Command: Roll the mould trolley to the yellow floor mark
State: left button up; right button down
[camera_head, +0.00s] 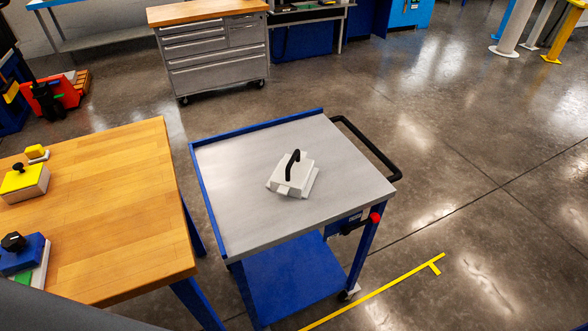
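The trolley has a grey top (220,200) with blue raised edges, blue legs and a blue lower shelf (290,280). It stands in the middle of the head view, to the right of the wooden table. A black push handle (375,153) sticks out from its right side, and a red knob (375,217) shows at its near right corner. A white mould (310,178) with a black grip sits on the top. The yellow floor mark (385,287) is a line with a short crossbar, in front and to the right of the trolley. Neither gripper is in view.
The wooden table (110,220) stands close on the left and holds a yellow-topped mould (22,183), a blue mould (22,252) and a small yellow piece (36,152). A grey drawer cabinet (212,55) stands behind. The floor to the right is open, with posts far back.

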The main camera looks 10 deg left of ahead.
aim_at(276, 252)
jog(key=i+l+u, duration=0.7)
jog(key=l, duration=0.25)
jog(key=i+l+u, duration=0.2)
jog(key=l, duration=0.2)
jog(key=i+l+u, duration=0.1)
jog(key=l+u, duration=0.15)
jog(key=l, duration=0.2)
